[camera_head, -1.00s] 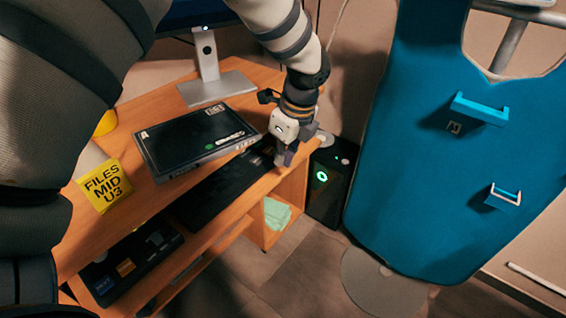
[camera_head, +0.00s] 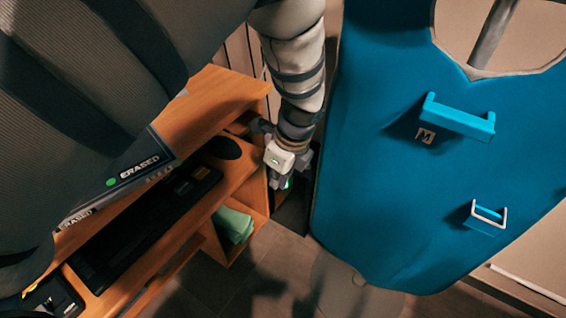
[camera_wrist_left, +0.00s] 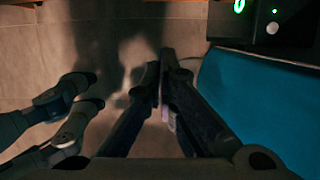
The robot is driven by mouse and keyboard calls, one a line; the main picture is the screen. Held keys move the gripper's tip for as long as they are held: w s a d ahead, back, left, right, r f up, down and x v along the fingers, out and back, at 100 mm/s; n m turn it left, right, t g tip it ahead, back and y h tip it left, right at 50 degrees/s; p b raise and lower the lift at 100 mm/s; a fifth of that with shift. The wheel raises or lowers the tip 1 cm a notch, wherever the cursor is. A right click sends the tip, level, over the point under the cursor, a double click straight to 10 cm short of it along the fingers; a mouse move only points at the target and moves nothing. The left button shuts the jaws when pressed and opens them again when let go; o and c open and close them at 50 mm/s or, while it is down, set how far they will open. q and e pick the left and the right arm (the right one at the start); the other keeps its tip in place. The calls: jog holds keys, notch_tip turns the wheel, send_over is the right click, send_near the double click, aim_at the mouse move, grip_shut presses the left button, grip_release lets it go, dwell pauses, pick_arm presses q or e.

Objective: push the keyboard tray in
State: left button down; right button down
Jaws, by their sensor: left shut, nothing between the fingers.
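The keyboard tray (camera_head: 190,222) is a wooden shelf that stands out from under the desk in the head view. It bears a black keyboard (camera_head: 140,232) and a dark mouse (camera_head: 223,148) at its right end. My left arm hides part of the desk and the tray's left side. My left gripper (camera_head: 279,182) is just right of the tray's right end, pointing down, apart from the tray as far as I can see. In the left wrist view its dark fingers (camera_wrist_left: 165,85) are shut and empty above the floor. My right gripper is in neither view.
A blue panel with handles (camera_head: 400,170) stands close to the right of my left gripper. A black computer case with a green light (camera_wrist_left: 257,18) is on the floor beside the desk. A green cloth (camera_head: 233,223) lies in the desk's lower shelf.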

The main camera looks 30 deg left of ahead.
pick_arm(q)
jog(key=shift+w+a+f, duration=0.1)
jog(key=shift+a, duration=0.95)
jog(key=shift+w+a+f, duration=0.1)
jog(key=shift+a, duration=0.9)
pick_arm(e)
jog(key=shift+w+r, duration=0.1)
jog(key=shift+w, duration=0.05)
